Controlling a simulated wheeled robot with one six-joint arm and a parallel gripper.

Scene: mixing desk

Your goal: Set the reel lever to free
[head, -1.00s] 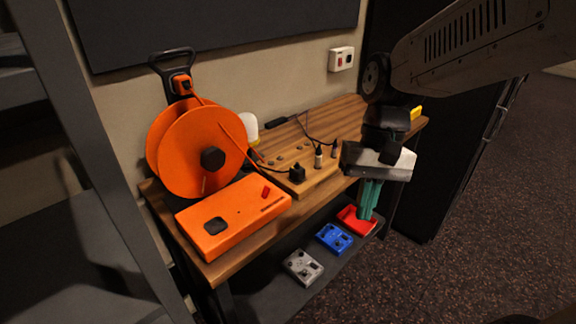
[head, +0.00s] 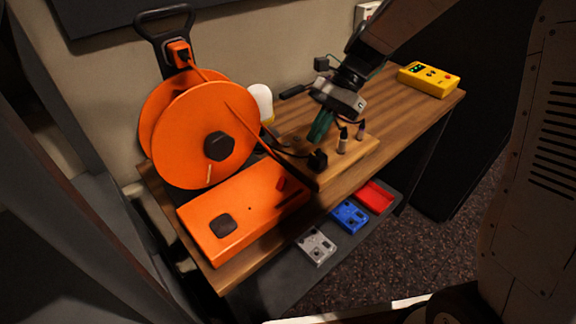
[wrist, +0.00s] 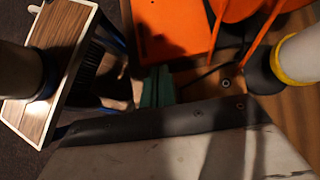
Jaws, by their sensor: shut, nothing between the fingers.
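The orange cable reel (head: 205,135) stands at the left of the wooden desk. I cannot read the lever's setting. My gripper (head: 320,127) has green fingers, shut and empty, above the wooden block right of the reel, apart from the lever. In the wrist view the green fingers (wrist: 157,88) point toward the orange box (wrist: 172,30), with part of the reel (wrist: 236,9) beside it. The lever cannot be made out there.
The wooden block (head: 352,160) carries small bottles and a black plug (head: 318,160), with a cable running to the reel. A white bulb-shaped thing (head: 261,101) stands behind. A yellow box (head: 429,79) sits at the far right. Grey, blue and red trays (head: 375,196) lie on the lower shelf.

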